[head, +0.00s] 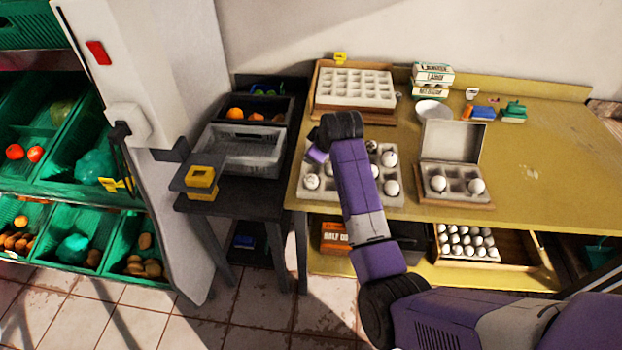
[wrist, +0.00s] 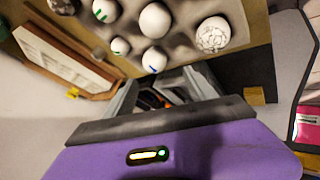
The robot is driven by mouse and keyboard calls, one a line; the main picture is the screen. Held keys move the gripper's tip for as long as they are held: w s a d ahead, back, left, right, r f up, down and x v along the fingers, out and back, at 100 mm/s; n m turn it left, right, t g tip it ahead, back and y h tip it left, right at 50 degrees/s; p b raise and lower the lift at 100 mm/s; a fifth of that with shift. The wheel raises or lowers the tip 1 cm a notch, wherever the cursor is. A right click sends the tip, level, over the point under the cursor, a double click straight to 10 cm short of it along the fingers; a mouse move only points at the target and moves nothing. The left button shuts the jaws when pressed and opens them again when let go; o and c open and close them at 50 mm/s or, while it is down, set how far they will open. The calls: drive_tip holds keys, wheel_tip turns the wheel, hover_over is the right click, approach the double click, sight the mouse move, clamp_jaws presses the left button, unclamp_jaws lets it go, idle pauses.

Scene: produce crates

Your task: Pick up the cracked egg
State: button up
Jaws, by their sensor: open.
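The cracked egg (wrist: 213,34), white with a web of dark lines, sits in a grey egg tray (wrist: 183,45) near the tray's right side in the wrist view. Beside it are a plain white egg (wrist: 155,20), an egg with a blue mark (wrist: 154,60) and eggs with green marks (wrist: 105,10). My gripper (wrist: 162,78) is open and empty, apart from the cracked egg, which lies above and to the right of it in the wrist view. In the head view my gripper (head: 316,154) is over the left part of the tray (head: 300,192); my arm hides much of the tray, and cracks cannot be made out.
An empty egg tray in a wooden box (head: 354,88) stands behind. A small open carton (head: 452,140) with two eggs is to the right. A dark side table (head: 236,203) with a grey crate (head: 240,150) stands left.

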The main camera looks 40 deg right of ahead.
sight(312, 176)
drive_tip(key=n+g+y, duration=0.1)
drive_tip(key=s+a+n+g+y, duration=0.1)
drive_tip(key=shift+a+r+g, duration=0.2)
drive_tip(key=shift+a+g, duration=0.1)
drive_tip(key=shift+g, duration=0.1)
drive_tip(key=a+n+g+y, duration=0.1)
drive_tip(key=s+a+r+n+g+y, duration=0.1)
drive_tip(key=s+a, duration=0.1)
drive_tip(key=shift+s+a+r+n+g+y+p, duration=0.15)
drive_tip(key=shift+s+r+n+g+y+p, duration=0.1)
drive_tip(key=shift+r+n+g+y+p, duration=0.15)
wheel_tip(312, 176, down, 2)
drive_tip(key=shift+a+f, duration=0.15)
drive_tip(key=shift+f, duration=0.05)
drive_tip(key=shift+w+f+p, duration=0.2)
drive_tip(key=shift+f+p, duration=0.1)
drive_tip(key=shift+f, duration=1.05)
drive_tip(key=shift+w+f+p, duration=0.15)
drive_tip(key=shift+f+p, duration=0.1)
drive_tip(key=shift+f, duration=1.05)
drive_tip(key=c, duration=0.9)
